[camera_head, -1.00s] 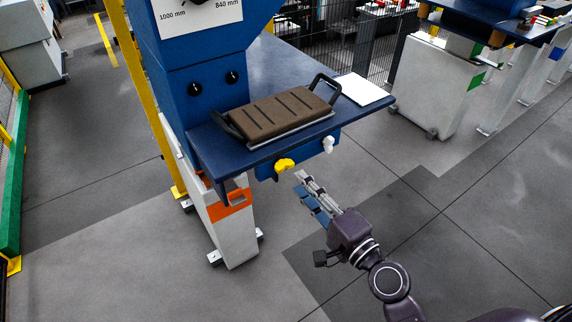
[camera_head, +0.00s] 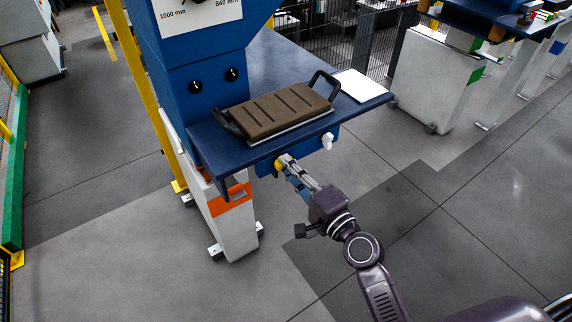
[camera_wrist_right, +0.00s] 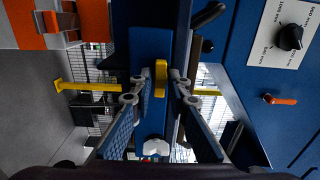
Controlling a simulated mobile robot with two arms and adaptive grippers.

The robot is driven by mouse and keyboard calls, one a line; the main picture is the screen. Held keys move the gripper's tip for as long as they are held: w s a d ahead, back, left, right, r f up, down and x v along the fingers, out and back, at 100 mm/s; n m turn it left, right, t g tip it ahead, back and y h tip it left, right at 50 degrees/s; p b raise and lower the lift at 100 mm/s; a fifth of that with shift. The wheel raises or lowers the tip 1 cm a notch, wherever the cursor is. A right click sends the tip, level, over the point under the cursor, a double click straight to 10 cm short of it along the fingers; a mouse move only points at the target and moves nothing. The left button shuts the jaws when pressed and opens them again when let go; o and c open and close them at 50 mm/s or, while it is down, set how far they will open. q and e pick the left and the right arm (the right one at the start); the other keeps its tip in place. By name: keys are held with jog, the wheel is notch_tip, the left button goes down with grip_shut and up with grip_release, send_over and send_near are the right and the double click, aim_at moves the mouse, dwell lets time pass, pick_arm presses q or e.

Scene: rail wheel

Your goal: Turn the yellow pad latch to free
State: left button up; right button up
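The yellow pad latch (camera_head: 279,164) is on the blue front panel under the table edge, partly hidden by my right gripper (camera_head: 285,161). In the right wrist view the yellow latch (camera_wrist_right: 161,78) stands between the two fingertips of the right gripper (camera_wrist_right: 158,80). The fingers are open, with a small gap seen on each side of the latch. A similar white latch (camera_head: 328,141) is on the same panel to the right; it also shows in the wrist view (camera_wrist_right: 157,147). The left gripper is not in view.
A brown slotted pad (camera_head: 272,110) with black handles lies on the blue table (camera_head: 210,149), just above the latches. A white sheet (camera_head: 361,86) lies to its right. A white leg with an orange band (camera_head: 230,200) stands left of the gripper.

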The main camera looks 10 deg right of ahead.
grip_shut()
jog(key=m+p, duration=0.1)
jog(key=m, duration=0.3)
jog(key=shift+m+p, duration=0.3)
jog(key=shift+p, duration=0.05)
